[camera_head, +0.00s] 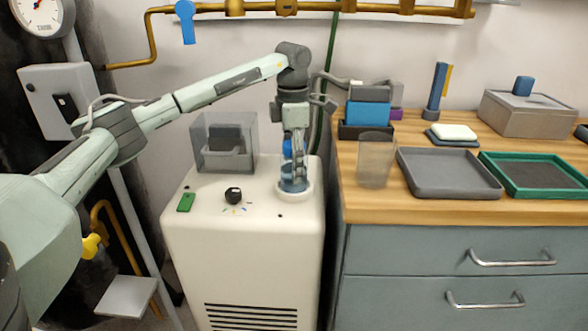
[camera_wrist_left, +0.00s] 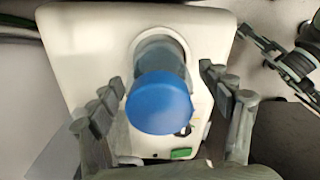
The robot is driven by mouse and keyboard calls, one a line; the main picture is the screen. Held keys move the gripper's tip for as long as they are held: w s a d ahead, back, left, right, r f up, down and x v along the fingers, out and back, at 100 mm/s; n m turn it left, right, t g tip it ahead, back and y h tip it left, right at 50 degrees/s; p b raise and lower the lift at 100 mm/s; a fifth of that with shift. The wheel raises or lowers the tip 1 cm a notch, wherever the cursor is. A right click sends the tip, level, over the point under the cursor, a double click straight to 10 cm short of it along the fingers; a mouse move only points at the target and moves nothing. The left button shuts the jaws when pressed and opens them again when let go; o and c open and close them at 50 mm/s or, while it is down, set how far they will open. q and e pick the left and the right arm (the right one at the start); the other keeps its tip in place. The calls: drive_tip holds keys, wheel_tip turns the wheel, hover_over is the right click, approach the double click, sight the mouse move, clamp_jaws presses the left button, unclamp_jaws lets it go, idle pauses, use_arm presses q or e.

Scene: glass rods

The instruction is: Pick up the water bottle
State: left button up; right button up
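The water bottle (camera_head: 293,184) stands upright in a round white-rimmed recess on the cream machine (camera_head: 190,235). Its blue cap (camera_wrist_left: 160,103) faces the camera in the left wrist view. My left gripper (camera_head: 297,155) points down over the bottle. In the left wrist view its fingers stand on both sides of the bottle, open, with visible gaps to it. The fingers partly hide the bottle in the head view. What looks like my right gripper (camera_wrist_left: 288,65) shows at the right edge of the left wrist view, apart from the bottle; its opening is unclear.
A clear box (camera_head: 215,155) stands on the machine's back left. A black knob (camera_head: 233,195) and green switch (camera_head: 187,202) are on its top. The wooden counter (camera_head: 430,211) on the right holds a clear cup (camera_head: 375,160), a grey tray (camera_head: 450,188) and a green-rimmed tray (camera_head: 530,191).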

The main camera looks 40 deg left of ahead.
use_arm(q)
drive_tip(key=c, duration=1.4)
drive_tip(key=shift+o, duration=0.2)
drive_tip(key=shift+r, duration=0.15)
